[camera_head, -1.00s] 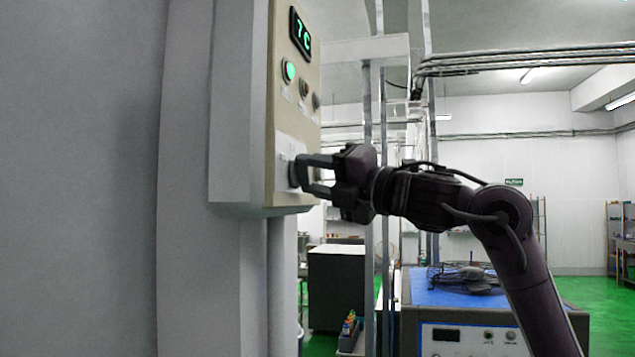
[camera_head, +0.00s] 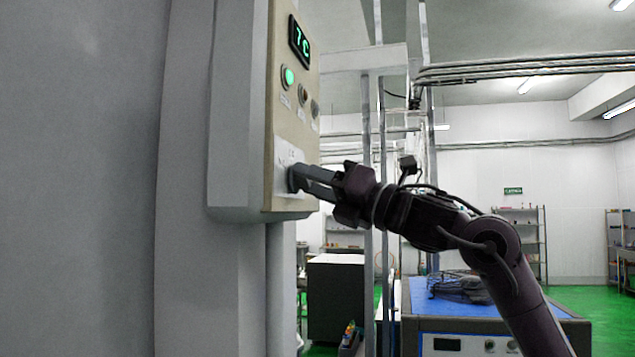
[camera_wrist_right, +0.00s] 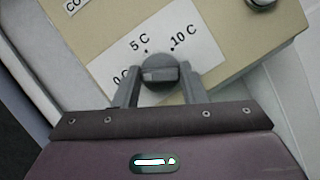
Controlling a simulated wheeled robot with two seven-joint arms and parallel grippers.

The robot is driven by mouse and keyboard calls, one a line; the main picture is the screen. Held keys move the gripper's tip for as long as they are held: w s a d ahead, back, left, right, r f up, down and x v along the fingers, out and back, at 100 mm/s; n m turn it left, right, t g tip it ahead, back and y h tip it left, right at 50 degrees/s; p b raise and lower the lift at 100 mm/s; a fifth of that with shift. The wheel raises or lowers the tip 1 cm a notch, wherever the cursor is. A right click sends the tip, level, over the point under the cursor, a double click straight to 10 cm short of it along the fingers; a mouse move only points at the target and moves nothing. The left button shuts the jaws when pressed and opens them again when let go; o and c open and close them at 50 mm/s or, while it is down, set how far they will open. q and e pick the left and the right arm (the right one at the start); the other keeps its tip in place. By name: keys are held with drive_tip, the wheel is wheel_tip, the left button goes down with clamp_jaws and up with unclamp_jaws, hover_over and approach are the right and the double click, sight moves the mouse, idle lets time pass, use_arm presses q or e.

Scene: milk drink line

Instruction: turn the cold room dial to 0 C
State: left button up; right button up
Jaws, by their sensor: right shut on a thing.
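The cold room dial (camera_wrist_right: 160,70) is a round dark grey knob on a white label (camera_wrist_right: 115,60) marked 0 C, 5 C and 10 C. My right gripper (camera_wrist_right: 160,82) is shut on it, one finger on each side. Which mark the dial points to is not clear. In the head view, my right gripper (camera_head: 299,178) reaches the lower part of the beige control panel (camera_head: 284,118), and its fingers mostly hide the dial. The green display (camera_head: 300,41) at the panel's top seems to read 7 C. My left gripper is not in view.
A lit green button (camera_head: 288,77) and two darker knobs sit above the dial on the panel. A grey wall fills the left. Metal posts (camera_head: 370,200) and a blue-topped machine (camera_head: 450,300) stand behind my right arm.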

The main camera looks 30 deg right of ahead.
drive_tip(key=shift+s+d+r, duration=0.1)
drive_tip(key=shift+r, duration=0.2)
drive_tip(key=o, duration=0.7)
drive_tip(key=shift+o, duration=1.4)
drive_tip(key=shift+w+a+f, duration=0.1)
drive_tip(key=shift+w+a, duration=0.15)
drive_tip(key=shift+w, duration=0.05)
drive_tip(key=shift+w+a+f, duration=0.1)
drive_tip(key=shift+w+a, duration=0.05)
drive_tip(key=shift+w, duration=0.05)
drive_tip(key=b+v, duration=0.4)
drive_tip(key=v, duration=0.4)
drive_tip(key=shift+b, duration=0.3)
drive_tip(key=shift+w, duration=0.1)
